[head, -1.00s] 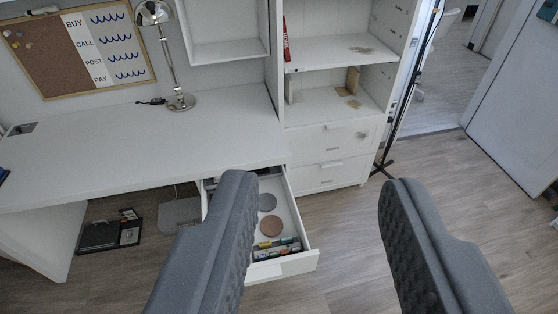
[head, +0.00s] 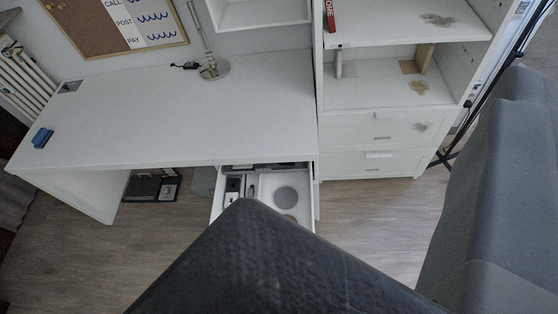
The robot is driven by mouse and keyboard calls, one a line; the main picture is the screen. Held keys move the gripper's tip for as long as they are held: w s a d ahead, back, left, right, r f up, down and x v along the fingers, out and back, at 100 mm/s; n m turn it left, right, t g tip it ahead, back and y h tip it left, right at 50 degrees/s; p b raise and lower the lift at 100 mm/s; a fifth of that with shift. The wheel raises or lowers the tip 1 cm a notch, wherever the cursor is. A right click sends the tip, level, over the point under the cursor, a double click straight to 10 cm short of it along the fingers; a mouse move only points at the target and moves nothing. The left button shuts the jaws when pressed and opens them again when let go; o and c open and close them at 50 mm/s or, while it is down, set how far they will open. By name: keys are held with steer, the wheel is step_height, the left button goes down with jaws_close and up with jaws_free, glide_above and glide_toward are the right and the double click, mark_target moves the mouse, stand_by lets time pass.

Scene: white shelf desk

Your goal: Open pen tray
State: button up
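The pulled-out white drawer (head: 306,207) under the desk's right end is the likeliest pen tray. It stands open, with its left part divided into compartments holding small dark items (head: 233,187). A grey disc (head: 286,194) lies in its right part. Its front panel and near contents are hidden behind a dark part of my gripper. My gripper (head: 375,140) has one dark finger pointing up in the bottom middle and one grey finger at the right edge. A wide gap shows between them, with nothing held. I cannot tell whether the dark finger touches the drawer.
The white desk (head: 170,120) carries a lamp (head: 213,68) and a blue item (head: 42,137). A shelf unit (head: 385,88) with two closed drawers stands right of the open drawer. Black trays (head: 153,187) lie on the floor under the desk. A black pole (head: 441,157) stands far right.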

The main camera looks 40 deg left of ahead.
steer(key=shift+s+a, duration=0.15)
steer(key=shift+a, duration=0.25)
steer(key=o, duration=0.9)
steer(key=w+a+f+y, duration=0.1)
steer(key=w+a+f, duration=0.1)
steer(key=w+f, duration=0.2)
steer(key=w+a+f+n+y+b, duration=0.1)
steer(key=w+a+f, duration=0.1)
steer(key=w+f, duration=0.2)
steer(key=w+a+f+n, duration=0.1)
steer(key=w+a+f, duration=0.1)
steer(key=w+f, duration=0.2)
steer(key=shift+w+a+g+y, duration=0.25)
steer(key=shift+g+y, duration=0.15)
steer(key=w+a+f+n+y+b, duration=0.1)
steer(key=w+a+f, duration=0.25)
steer(key=f, duration=0.25)
steer(key=w+a+f+g+y, duration=0.1)
steer(key=w+a+f, duration=0.1)
steer(key=a+f, duration=0.3)
steer(key=w+a+f+n+b, duration=0.1)
steer(key=w+a+f, duration=0.2)
steer(key=f, duration=0.4)
steer(key=n+g+y+b, duration=0.2)
steer(key=n+b, duration=0.1)
steer(key=b, duration=0.4)
glide_toward(263, 170)
steer(key=shift+x, duration=4)
